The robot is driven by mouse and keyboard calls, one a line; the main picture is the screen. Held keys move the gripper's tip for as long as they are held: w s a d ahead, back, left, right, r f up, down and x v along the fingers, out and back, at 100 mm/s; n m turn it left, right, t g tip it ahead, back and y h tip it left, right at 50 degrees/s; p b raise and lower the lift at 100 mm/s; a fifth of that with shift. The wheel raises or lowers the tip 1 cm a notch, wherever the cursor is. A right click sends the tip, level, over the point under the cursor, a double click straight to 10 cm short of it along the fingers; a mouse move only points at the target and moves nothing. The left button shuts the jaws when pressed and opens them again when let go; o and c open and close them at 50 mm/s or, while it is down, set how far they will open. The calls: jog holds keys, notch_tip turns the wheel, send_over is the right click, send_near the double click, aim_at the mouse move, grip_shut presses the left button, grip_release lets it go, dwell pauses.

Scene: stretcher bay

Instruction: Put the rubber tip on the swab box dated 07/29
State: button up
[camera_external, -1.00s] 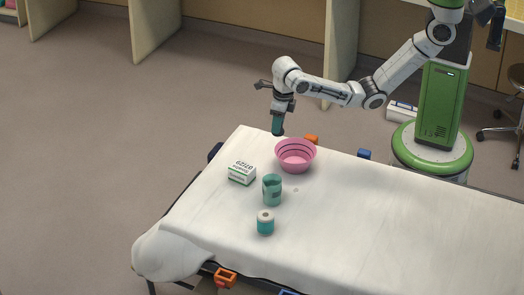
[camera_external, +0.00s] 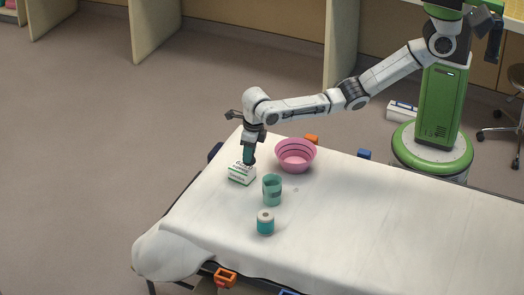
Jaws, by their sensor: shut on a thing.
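The swab box (camera_external: 239,179) is a small white carton with green print, lying on the white sheet at the left part of the stretcher. My gripper (camera_external: 249,160) points down right over the back of the box's top and hides part of its print. It is shut on a small dark thing, taken as the rubber tip, which barely shows between the fingers. I cannot tell whether the held thing touches the box top.
A pink bowl (camera_external: 295,162) stands right of the box. A green cup (camera_external: 272,195) and a teal-and-white roll (camera_external: 265,226) stand in front. A tiny pale speck (camera_external: 296,190) lies on the sheet (camera_external: 390,220). The sheet's right part is clear.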

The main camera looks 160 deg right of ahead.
jog(key=shift+f, duration=1.5)
jog(key=o, duration=1)
jog(key=shift+f, duration=0.1)
jog(key=shift+o, duration=0.2)
